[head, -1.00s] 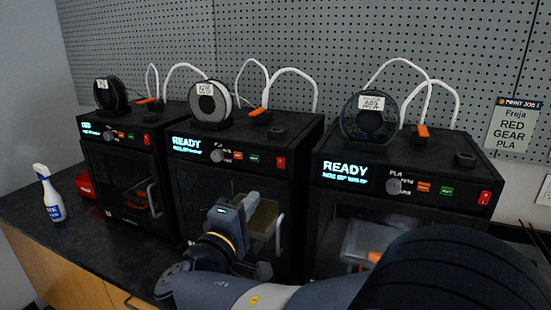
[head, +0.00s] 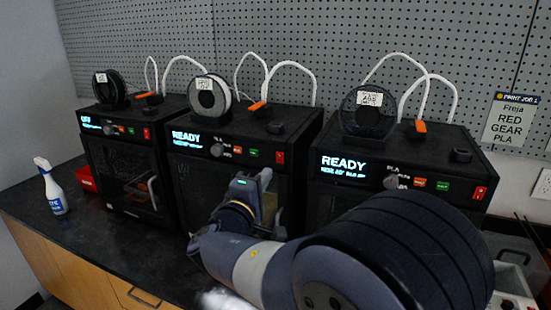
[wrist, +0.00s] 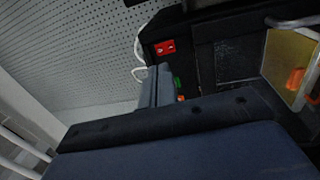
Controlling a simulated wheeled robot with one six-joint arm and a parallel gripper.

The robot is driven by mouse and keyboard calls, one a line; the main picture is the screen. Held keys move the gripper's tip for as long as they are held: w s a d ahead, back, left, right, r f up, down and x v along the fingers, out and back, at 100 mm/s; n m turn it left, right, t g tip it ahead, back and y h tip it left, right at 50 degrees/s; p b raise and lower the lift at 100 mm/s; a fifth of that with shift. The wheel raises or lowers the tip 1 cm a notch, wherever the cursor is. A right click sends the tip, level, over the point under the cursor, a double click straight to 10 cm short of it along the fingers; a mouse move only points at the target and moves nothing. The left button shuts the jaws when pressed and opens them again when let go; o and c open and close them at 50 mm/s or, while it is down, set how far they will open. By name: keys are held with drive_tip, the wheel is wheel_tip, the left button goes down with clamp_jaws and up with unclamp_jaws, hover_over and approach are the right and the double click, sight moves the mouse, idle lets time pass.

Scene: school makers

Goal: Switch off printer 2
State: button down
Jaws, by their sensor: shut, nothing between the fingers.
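Three black 3D printers stand in a row. No number is legible on them; I take the middle one (head: 240,135) as printer 2. Its screen (head: 186,138) is lit and reads READY. Its red switch (head: 280,157) is at the right end of the front panel, beside the green button (head: 254,154) and orange button. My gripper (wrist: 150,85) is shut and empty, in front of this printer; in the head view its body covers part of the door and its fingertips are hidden. In the wrist view a red switch (wrist: 165,48) shows just beyond the fingers, apart from them.
The left printer (head: 125,160) and right printer (head: 400,165) flank the middle one; the right one also reads READY. A spray bottle (head: 51,187) and a red box (head: 86,178) stand at the left of the dark counter (head: 95,235). A pegboard (head: 380,35) is behind.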

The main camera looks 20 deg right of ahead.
sight(281, 155)
drive_tip(key=p+x, duration=0.2)
drive_tip(key=x, duration=0.5)
